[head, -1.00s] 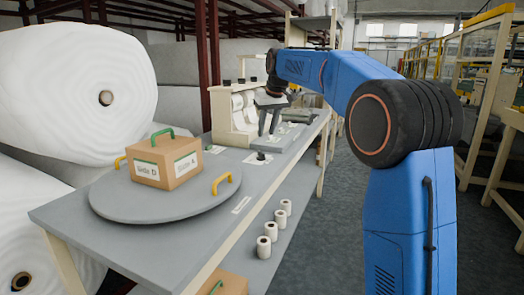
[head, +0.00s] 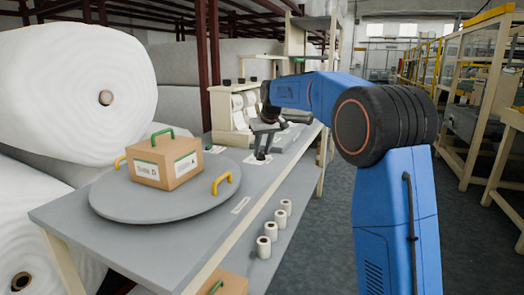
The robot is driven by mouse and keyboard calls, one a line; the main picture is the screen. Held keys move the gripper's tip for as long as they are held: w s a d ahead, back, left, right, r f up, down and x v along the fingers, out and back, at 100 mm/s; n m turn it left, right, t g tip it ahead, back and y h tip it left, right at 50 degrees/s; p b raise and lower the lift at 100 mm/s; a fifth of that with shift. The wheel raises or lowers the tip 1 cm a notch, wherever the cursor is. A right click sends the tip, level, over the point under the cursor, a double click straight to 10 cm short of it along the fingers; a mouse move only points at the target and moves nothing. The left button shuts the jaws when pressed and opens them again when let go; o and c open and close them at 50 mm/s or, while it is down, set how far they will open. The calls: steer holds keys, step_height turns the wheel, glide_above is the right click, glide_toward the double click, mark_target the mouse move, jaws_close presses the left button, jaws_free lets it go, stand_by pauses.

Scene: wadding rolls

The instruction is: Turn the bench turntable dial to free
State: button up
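The round grey turntable (head: 125,207) lies on the bench, with two yellow handles on its rim. A cardboard box (head: 166,165) with a green handle and white side labels stands on it. The small black dial sits on the bench top behind and right of the turntable; my gripper now largely covers it. My gripper (head: 262,153) points down at the dial's place, its fingers low over the bench top. The fingers overlap in this view, so their gap and any contact with the dial cannot be made out.
A cream machine (head: 229,110) with white rolls stands just behind my gripper. Several small white rolls (head: 264,246) line the lower shelf at the bench's front. Large white wadding rolls (head: 75,90) stack at the left. The aisle floor (head: 325,240) at the right is clear.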

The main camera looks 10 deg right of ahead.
jaws_close()
steer(key=shift+d+n, duration=0.1)
steer(key=shift+n, duration=0.3)
steer(key=n+y, duration=0.1)
steer(key=n, duration=0.2)
steer(key=shift+w+d+y, duration=0.1)
steer(key=shift+y, duration=0.2)
steer(key=n+g+y, duration=0.1)
steer(key=n, duration=0.2)
steer(key=shift+w+n, duration=0.1)
steer(key=shift+n, duration=0.2)
steer(key=n+g, duration=0.1)
steer(key=n, duration=0.1)
steer(key=n+g, duration=0.1)
steer(key=n, duration=0.1)
steer(key=shift+w+d+n+y, duration=0.1)
steer(key=shift+w+n+y, duration=0.05)
steer(key=shift+n+y, duration=0.2)
steer(key=shift+w+n+g, duration=0.1)
steer(key=shift+n+g, duration=0.6)
steer(key=shift+n, duration=1.15)
